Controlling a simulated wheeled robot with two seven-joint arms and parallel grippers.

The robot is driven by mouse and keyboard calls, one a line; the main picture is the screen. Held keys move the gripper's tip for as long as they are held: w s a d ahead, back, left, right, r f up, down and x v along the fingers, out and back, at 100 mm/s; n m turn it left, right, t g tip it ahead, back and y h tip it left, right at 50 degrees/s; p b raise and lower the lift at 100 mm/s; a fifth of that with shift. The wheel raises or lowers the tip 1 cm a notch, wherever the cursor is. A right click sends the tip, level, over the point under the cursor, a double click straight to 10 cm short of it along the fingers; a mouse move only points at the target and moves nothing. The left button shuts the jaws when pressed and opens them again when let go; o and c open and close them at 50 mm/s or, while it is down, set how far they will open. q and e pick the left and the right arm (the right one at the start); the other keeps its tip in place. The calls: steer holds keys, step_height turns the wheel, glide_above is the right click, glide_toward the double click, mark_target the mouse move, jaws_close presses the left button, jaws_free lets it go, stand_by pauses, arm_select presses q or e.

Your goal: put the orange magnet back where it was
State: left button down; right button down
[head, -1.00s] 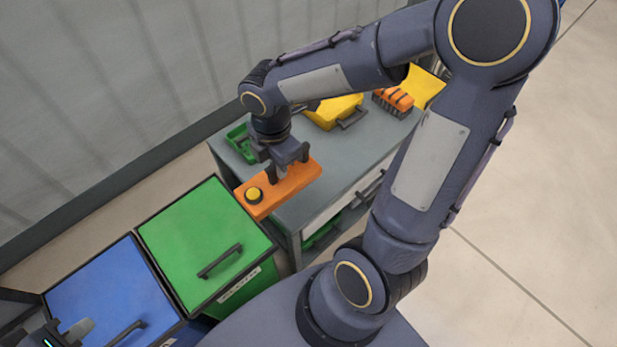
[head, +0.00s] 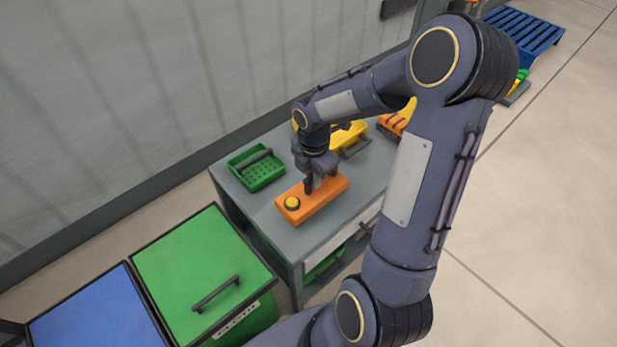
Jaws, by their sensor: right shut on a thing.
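The orange magnet (head: 325,197) is a long orange block with a yellow round knob at its near left end. It is over the grey workbench top (head: 258,207), low, near the front edge; I cannot tell whether it touches the top. My right gripper (head: 314,187) comes down from above and is shut on the magnet near its middle. The fingers hide part of the magnet's upper side. My left gripper is not in view.
A green perforated basket (head: 256,168) stands left of the magnet on the bench. A yellow tray (head: 349,136) and an orange ribbed item (head: 392,124) are behind it. A green bin (head: 200,270) and a blue bin (head: 95,315) stand at the near left.

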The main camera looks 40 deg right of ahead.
steer(key=shift+w+d+f+b, duration=0.1)
steer(key=shift+d+f+b, duration=0.1)
steer(key=shift+f, duration=0.45)
steer(key=shift+w+d+f+b, duration=0.1)
steer(key=shift+f+b, duration=0.15)
steer(key=shift+f, duration=0.35)
steer(key=shift+d+f+b, duration=0.1)
steer(key=shift+f+b, duration=0.1)
steer(key=shift+f, duration=0.45)
steer(key=shift+f, duration=0.15)
steer(key=c, duration=1.4)
jaws_free()
step_height(320, 180, up, 11)
steer(key=p, duration=0.3)
steer(key=shift+p, duration=0.3)
steer(key=shift+s+a+r, duration=0.1)
steer(key=shift+s+r, duration=0.05)
steer(key=shift+r, duration=0.6)
steer(key=s+a+r+m+t+y, duration=0.2)
steer(key=s+a+r+m, duration=0.2)
steer(key=s+a+m, duration=0.2)
steer(key=s+a+r+m+t+y, duration=0.1)
steer(key=s+a+r+m+t, duration=0.2)
steer(key=s+a+m, duration=0.4)
steer(key=s+r+m, duration=0.1)
steer(key=s+m, duration=0.2)
steer(key=m, duration=0.4)
steer(key=shift+m+t+y, duration=0.3)
steer(key=shift+m+y, duration=0.1)
